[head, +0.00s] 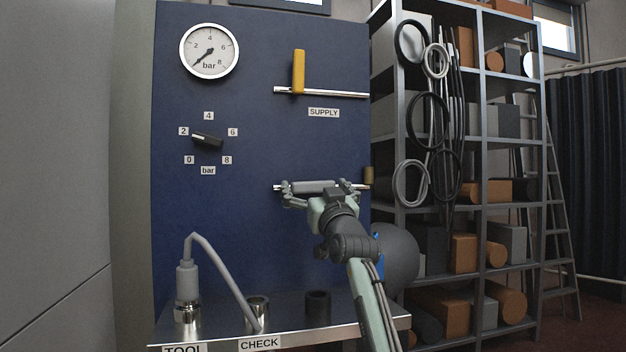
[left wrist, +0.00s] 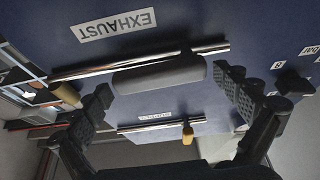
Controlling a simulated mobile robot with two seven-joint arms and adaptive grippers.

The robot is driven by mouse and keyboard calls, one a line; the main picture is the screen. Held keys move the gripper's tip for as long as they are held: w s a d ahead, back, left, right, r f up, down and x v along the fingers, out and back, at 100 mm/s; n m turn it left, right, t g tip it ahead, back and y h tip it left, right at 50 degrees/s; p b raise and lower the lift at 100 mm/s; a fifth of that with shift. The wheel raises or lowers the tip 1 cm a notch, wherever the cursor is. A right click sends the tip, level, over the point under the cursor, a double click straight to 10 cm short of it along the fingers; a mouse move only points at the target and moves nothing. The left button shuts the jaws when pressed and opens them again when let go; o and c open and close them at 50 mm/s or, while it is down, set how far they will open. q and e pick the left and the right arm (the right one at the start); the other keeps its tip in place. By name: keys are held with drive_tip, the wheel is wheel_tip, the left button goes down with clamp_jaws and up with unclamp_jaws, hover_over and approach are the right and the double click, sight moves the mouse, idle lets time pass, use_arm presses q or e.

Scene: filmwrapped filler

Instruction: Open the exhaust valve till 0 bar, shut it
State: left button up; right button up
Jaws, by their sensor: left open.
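The exhaust valve's grey handle (head: 313,186) lies along its horizontal pipe on the blue panel. It also shows in the left wrist view (left wrist: 160,76), beside the EXHAUST label (left wrist: 114,25). My left gripper (head: 322,192) is at this handle, open, with one finger near each end of it; the left wrist view shows the fingers (left wrist: 163,84) apart. I cannot tell whether they touch it. The pressure gauge (head: 209,50) has its needle pointing lower left, at about 0 bar. My right gripper is not in view.
The yellow SUPPLY handle (head: 298,71) stands upright, across its pipe. A black selector knob (head: 207,140) sits at left. A shelf below holds a hose plug (head: 187,280) in the TOOL socket and a CHECK socket (head: 258,307). A loaded rack (head: 480,150) stands at right.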

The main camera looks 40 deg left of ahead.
use_arm(q)
drive_tip(key=shift+w+a+r, duration=0.2)
drive_tip(key=shift+w+a, duration=0.15)
drive_tip(key=shift+a, duration=0.05)
drive_tip(key=shift+c, duration=0.2)
drive_tip(key=c, duration=1.5)
